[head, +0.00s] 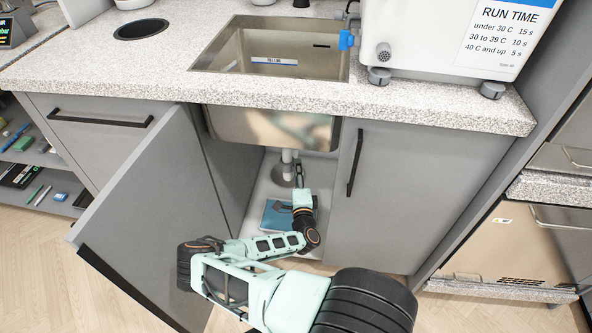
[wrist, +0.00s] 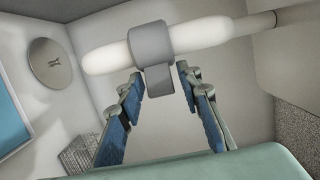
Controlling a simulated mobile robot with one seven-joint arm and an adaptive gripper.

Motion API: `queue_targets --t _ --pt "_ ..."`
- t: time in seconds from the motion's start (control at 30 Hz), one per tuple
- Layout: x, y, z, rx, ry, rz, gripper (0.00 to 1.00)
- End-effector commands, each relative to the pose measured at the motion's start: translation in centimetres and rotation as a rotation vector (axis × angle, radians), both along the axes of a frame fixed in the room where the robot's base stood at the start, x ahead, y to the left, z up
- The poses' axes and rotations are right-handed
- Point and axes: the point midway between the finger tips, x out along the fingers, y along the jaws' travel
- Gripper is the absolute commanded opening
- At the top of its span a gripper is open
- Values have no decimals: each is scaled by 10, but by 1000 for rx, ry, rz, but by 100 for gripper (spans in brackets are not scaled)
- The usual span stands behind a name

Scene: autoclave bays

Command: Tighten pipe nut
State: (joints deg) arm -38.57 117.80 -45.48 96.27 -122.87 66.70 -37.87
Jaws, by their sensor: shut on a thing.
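The pipe nut (wrist: 152,40) is a grey ring around a white pipe (wrist: 108,56), with a flat grey tab (wrist: 159,81) standing out from it. In the wrist view my gripper (wrist: 160,78) has its fingertips on either side of this tab, close under the ring, and is shut on the nut. In the head view my gripper (head: 299,176) reaches into the open cabinet under the sink, beside the pale drain pipe (head: 287,158). The nut is too small to make out there.
The open cabinet door (head: 150,215) stands left of my arm, and a closed door (head: 405,190) is on the right. The sink basin (head: 270,128) hangs above. A blue flat item (head: 274,216) lies on the cabinet floor. A round grey disc (wrist: 52,63) shows in the wrist view.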

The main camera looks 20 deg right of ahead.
Motion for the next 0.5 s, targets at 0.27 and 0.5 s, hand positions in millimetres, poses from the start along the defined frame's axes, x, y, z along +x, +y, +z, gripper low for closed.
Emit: queue_targets --t 0.27,0.5 --pt "3 -6 -3 -1 0 130 8" --pt "4 -7 -2 0 0 174 8"
